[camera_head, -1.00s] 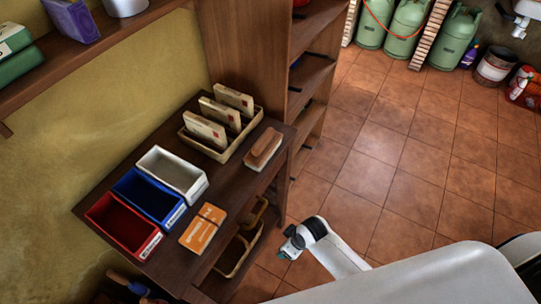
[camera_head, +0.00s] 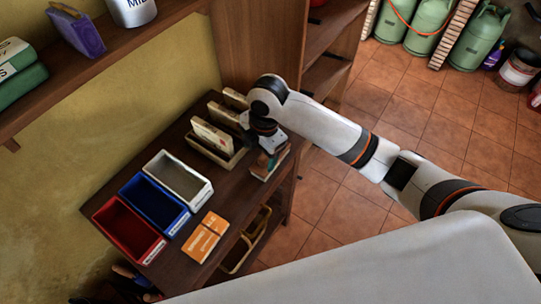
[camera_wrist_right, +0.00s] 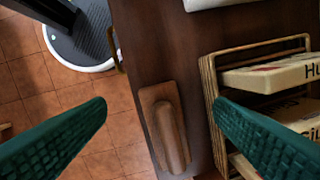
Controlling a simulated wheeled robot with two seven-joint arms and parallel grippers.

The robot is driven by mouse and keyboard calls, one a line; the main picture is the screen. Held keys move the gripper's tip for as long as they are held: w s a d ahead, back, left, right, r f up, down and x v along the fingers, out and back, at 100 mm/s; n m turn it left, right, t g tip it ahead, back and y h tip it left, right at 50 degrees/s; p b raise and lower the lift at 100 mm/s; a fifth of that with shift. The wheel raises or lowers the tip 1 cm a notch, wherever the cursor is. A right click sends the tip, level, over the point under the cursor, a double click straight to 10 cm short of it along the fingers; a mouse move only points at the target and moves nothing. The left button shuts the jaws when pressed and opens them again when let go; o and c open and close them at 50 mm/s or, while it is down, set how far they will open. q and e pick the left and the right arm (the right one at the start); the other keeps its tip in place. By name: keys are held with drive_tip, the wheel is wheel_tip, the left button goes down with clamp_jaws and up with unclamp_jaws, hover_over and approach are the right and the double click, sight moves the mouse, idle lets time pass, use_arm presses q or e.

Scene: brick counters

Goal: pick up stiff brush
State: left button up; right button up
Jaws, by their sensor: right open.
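The stiff brush (camera_head: 262,172), a brown wooden block on a pale underside, lies at the right end of the dark wooden table; my right gripper partly hides it in the head view. In the right wrist view the brush (camera_wrist_right: 168,130) shows its wooden back and raised grip. My right gripper (camera_head: 268,158) is above it, pointing down. Its green fingers (camera_wrist_right: 160,102) are apart on either side of the brush in the wrist picture, with nothing between them that is held. My left gripper is not in view.
A wooden rack (camera_head: 225,161) with upright packages stands close beside the brush. White (camera_head: 205,195), blue (camera_head: 177,224) and red (camera_head: 154,250) bins and an orange box (camera_head: 206,237) are further along the table (camera_head: 187,262). A tall shelf (camera_head: 328,75) stands behind.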

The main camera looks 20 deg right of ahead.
drive_tip(key=w+d+r+n, duration=0.1)
drive_tip(key=w, duration=0.1)
drive_tip(key=w+d+r+n+h, duration=0.1)
drive_tip(key=w+d+r, duration=0.1)
drive_tip(key=shift+d+r, duration=0.2)
drive_tip(key=shift+r, duration=0.1)
drive_tip(key=shift+w+d+f+n, duration=0.15)
drive_tip(key=shift+n, duration=0.15)
wheel_tip(320, 180, down, 6)
drive_tip(key=shift+r+p, duration=0.1)
drive_tip(key=shift+p, duration=0.55)
drive_tip(key=f, duration=0.1)
drive_tip(key=f+p, duration=0.1)
drive_tip(key=f, duration=0.3)
drive_tip(key=shift+d, duration=0.25)
drive_tip(key=shift+f, duration=0.3)
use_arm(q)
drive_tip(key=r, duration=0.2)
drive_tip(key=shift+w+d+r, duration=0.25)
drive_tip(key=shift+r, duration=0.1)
use_arm(e)
drive_tip(key=shift+c, duration=0.6)
drive_tip(key=c, duration=1)
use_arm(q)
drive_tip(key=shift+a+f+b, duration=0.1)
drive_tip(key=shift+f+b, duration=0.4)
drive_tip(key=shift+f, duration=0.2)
use_arm(e)
wheel_tip(320, 180, up, 10)
drive_tip(key=shift+r, duration=0.1)
